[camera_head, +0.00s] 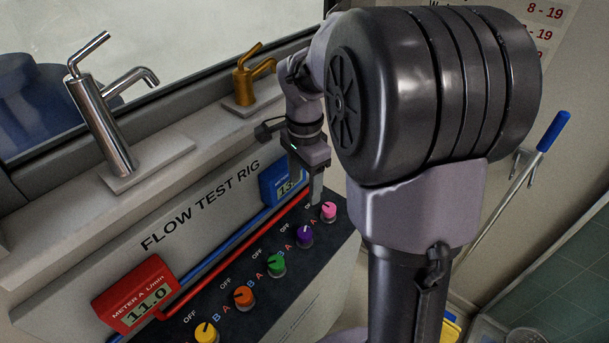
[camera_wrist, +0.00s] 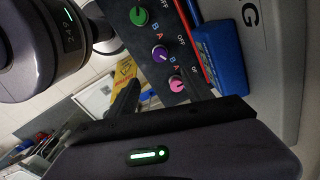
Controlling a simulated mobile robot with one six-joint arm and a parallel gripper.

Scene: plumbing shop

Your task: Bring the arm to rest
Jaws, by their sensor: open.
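My arm spans the middle and right of the head view, and its large dark joint hides part of the scene. My gripper (camera_head: 315,192) points down at the right end of the flow test rig (camera_head: 210,207), close to the pink knob (camera_head: 329,210). I cannot tell in the head view whether it touches the knob. In the wrist view the gripper's dark body with a green light fills the bottom. One finger shows left of the pink knob (camera_wrist: 176,84). Nothing is seen held; the jaws are open.
The rig's panel carries yellow (camera_head: 206,332), orange (camera_head: 244,296), green (camera_head: 276,264) and purple (camera_head: 305,236) knobs. Red meter A (camera_head: 135,294) reads 11.0; blue meter B (camera_head: 283,182) is partly hidden. Chrome (camera_head: 103,120) and brass (camera_head: 246,80) taps stand behind. A blue-handled pole (camera_head: 553,131) leans right.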

